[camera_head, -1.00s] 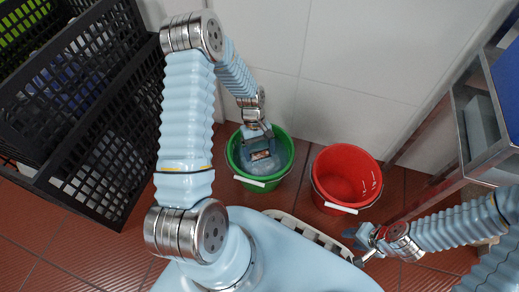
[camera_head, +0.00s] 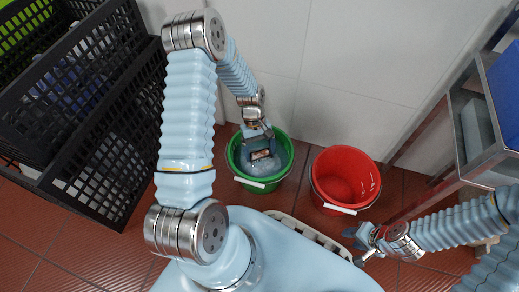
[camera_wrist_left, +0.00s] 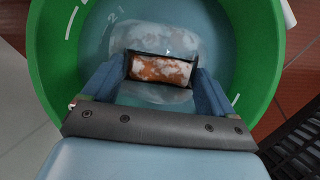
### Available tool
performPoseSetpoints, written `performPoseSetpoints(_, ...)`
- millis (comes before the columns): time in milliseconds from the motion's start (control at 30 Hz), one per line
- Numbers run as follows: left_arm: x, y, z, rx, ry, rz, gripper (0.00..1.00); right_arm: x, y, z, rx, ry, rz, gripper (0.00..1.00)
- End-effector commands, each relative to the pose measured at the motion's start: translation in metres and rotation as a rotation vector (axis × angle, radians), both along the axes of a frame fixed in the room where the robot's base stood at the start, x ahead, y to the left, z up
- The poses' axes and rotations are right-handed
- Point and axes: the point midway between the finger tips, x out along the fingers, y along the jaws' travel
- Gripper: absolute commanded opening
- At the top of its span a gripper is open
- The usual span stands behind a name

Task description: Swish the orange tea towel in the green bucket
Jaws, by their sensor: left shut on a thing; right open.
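The green bucket (camera_head: 238,169) stands on the floor against the wall and holds bluish, foamy water. My left gripper (camera_head: 262,150) reaches down into it. In the left wrist view the gripper (camera_wrist_left: 163,75) is shut on the orange tea towel (camera_wrist_left: 160,69), which has white foamy patches on it. The towel sits between the two blue fingers, inside the rim of the green bucket (camera_wrist_left: 262,60). Foam and water surround it, and how deep it sits I cannot tell. My right gripper (camera_head: 357,243) is open and empty above the floor, below and right of the red bucket.
A red bucket (camera_head: 322,190) stands right of the green one, a small gap between them. Black crates (camera_head: 100,185) are stacked at the left. A metal frame (camera_head: 460,150) stands at the right. White wall (camera_head: 340,60) is close behind the buckets.

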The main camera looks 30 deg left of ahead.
Motion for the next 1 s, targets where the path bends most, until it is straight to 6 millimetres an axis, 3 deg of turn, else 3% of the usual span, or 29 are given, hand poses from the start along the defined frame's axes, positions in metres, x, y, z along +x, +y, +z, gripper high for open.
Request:
performPoseSetpoints(133, 0.0, 0.0, -0.016, 0.0, 0.0, 0.001, 0.56, 0.0, 0.0, -0.013, 0.0, 0.001, 0.0, 0.43)
performPoseSetpoints(433, 0.0, 0.0, 0.007, 0.0, 0.0, 0.001, 0.56, 0.0, 0.0, 0.006, 0.0, 0.0, 0.0, 0.43)
performPoseSetpoints(733, 0.0, 0.0, -0.016, 0.0, 0.0, 0.0, 0.56, 0.0, 0.0, -0.012, 0.0, 0.001, 0.0, 0.43)
performPoseSetpoints(1000, 0.0, 0.0, 0.007, 0.0, 0.0, 0.0, 0.56, 0.0, 0.0, 0.007, 0.0, 0.0, 0.0, 0.43)
